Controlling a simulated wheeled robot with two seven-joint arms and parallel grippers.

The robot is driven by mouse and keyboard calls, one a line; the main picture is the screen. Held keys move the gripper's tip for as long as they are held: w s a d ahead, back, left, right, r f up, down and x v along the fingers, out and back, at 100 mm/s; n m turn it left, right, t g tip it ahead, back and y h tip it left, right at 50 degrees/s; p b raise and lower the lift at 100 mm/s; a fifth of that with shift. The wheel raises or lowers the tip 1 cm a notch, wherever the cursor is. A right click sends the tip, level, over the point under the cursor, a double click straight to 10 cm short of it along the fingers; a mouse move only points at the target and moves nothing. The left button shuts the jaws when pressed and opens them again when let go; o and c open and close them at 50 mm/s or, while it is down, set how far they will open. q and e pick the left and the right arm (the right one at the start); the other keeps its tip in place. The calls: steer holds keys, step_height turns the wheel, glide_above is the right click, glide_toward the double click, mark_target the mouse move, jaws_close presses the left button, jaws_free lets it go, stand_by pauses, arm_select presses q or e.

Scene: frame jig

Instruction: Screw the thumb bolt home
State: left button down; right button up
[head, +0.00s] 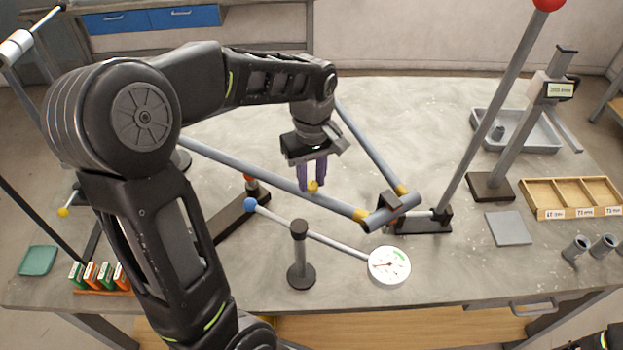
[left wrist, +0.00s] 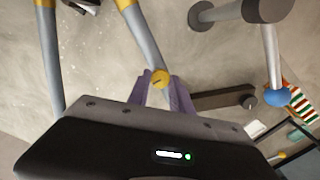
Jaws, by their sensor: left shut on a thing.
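The yellow thumb bolt (head: 313,187) sits at the long grey-blue frame tube (head: 240,167), and its slotted yellow head (left wrist: 160,78) shows in the left wrist view. My left gripper (head: 313,184) points down from above with its purple fingers shut on the bolt head. The fingers hide part of the bolt, and I cannot tell how deep its thread sits. A second tube (head: 365,140) meets a thick cross tube (head: 392,213) at the right, with yellow bands at the joints. My right gripper is out of view.
A white dial gauge (head: 389,267) and a blue-tipped rod on a black post (head: 301,262) stand in front of the frame. A tall red-topped lever (head: 497,105) rises at the right. A wooden compartment tray (head: 571,198) and a grey tray (head: 540,139) lie farther right.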

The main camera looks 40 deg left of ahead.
arm_select(q)
steer(key=m+b, duration=0.1)
steer(key=m, duration=0.5)
steer(key=shift+m, duration=0.3)
steer(key=m, duration=0.6)
steer(key=shift+w, duration=0.1)
steer(key=m, duration=0.6)
steer(key=shift+r+m+b, duration=0.1)
steer(key=shift+m+b, duration=0.2)
steer(key=shift+b, duration=0.1)
steer(key=m, duration=0.6)
steer(key=shift+m, duration=0.3)
steer(key=c, duration=1.5)
jaws_free()
steer(key=o, duration=0.4)
steer(key=shift+c, duration=0.2)
